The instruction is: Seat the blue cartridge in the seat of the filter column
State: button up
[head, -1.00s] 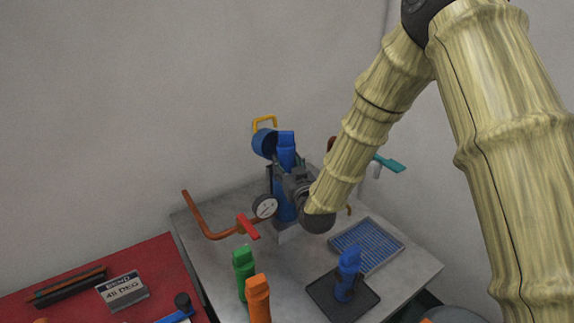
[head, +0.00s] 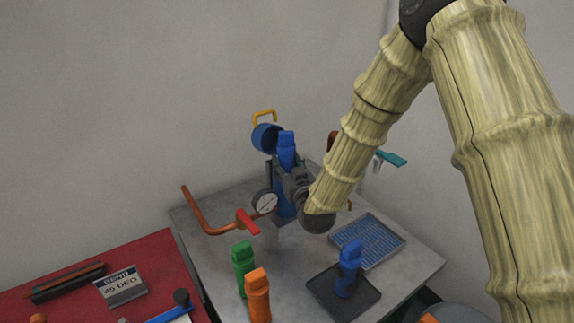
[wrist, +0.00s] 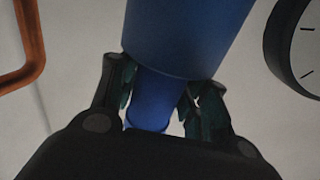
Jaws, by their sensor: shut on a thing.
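A blue cartridge (head: 286,142) stands about upright at the top of the blue filter column (head: 283,205). My gripper (head: 297,182) is beside the column's upper part, partly hidden by my arm. In the wrist view my gripper (wrist: 160,92) is shut on a narrow blue part of the cartridge (wrist: 152,105). A wider blue cylinder (wrist: 185,40) fills the top of that view; I cannot tell whether it is cartridge or column. The seat is hidden, so I cannot tell how deep the cartridge sits. The column's blue lid (head: 266,137) is swung open to the left.
A gauge (head: 264,203) and a copper pipe with red handle (head: 246,221) are left of the column. Green (head: 243,265) and orange (head: 257,293) cartridges stand in front. Another blue cartridge (head: 349,265) stands on a dark pad (head: 325,292), near a blue-grated tray (head: 390,240).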

jog(key=shift+f, duration=0.35)
jog(key=o, duration=1)
jog(key=shift+r, duration=0.1)
jog(key=shift+o, duration=1)
jog(key=shift+s+f, duration=0.1)
jog(key=shift+f, duration=0.1)
jog(key=v, duration=1.2)
jog(key=shift+r, duration=0.25)
jog(key=shift+d, duration=0.1)
